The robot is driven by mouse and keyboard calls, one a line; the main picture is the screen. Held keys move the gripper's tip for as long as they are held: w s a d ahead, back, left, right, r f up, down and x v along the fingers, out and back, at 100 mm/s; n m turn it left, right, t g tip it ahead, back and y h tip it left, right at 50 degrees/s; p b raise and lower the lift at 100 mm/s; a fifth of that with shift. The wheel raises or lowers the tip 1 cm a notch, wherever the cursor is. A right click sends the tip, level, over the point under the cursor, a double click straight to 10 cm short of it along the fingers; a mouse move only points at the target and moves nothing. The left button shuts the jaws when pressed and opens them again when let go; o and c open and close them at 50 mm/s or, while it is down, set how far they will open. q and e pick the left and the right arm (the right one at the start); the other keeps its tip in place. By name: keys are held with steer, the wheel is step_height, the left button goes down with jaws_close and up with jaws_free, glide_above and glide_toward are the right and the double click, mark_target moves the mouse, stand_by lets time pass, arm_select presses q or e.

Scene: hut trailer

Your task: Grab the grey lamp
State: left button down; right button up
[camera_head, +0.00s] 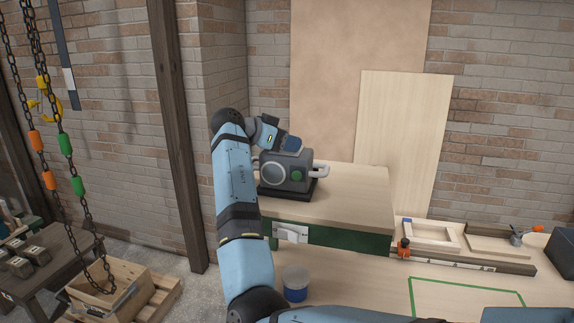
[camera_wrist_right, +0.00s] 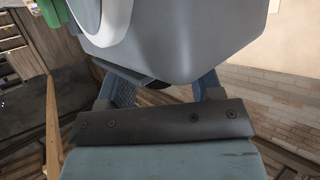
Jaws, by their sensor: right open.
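My right gripper (camera_head: 286,141) is open at the lamp's upper back side. In the right wrist view, the lamp (camera_wrist_right: 185,45) fills the top, and the fingers of my right gripper (camera_wrist_right: 165,88) show on either side of its lower edge, their tips partly hidden. I cannot tell whether they touch it. My left gripper is out of view.
The cabinet top (camera_head: 360,200) is clear right of the lamp. A wooden frame (camera_head: 430,235) and an orange-handled tool (camera_head: 403,248) lie to the right. Boards lean on the brick wall behind; chains (camera_head: 57,130) hang far left.

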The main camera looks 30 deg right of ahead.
steer(key=shift+d+f, duration=0.1)
steer(key=shift+d, duration=0.05)
steer(key=shift+c, duration=0.6)
jaws_close()
steer(key=shift+r, duration=0.2)
